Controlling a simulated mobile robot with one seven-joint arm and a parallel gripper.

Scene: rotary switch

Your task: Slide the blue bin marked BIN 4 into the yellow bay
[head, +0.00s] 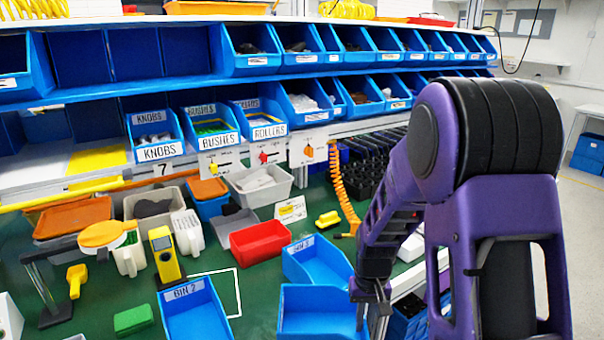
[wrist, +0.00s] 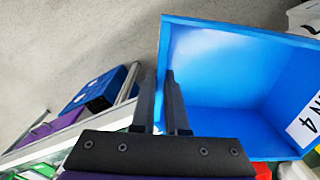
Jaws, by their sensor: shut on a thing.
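The blue bin marked BIN 4 (wrist: 225,75) fills the right of the wrist view, with part of its label, "N 4", at the right edge. My gripper (wrist: 161,80) is shut on the bin's side wall, one finger on each side. In the head view my gripper (head: 372,308) is at the right wall of this bin (head: 310,312), at the bottom of the picture; its label does not show there. The yellow bay (head: 98,160) is on the lower shelf at the far left, a yellow-floored space left of the KNOBS bin. The bin is well away from it.
Blue bins BUSHES (head: 210,127) and ROLLERS (head: 258,122) stand right of KNOBS (head: 155,133). BIN 2 (head: 195,312) and another blue bin (head: 318,262) are on the green bench. A yellow device (head: 165,258), a red bin (head: 260,243) and grey bins stand between.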

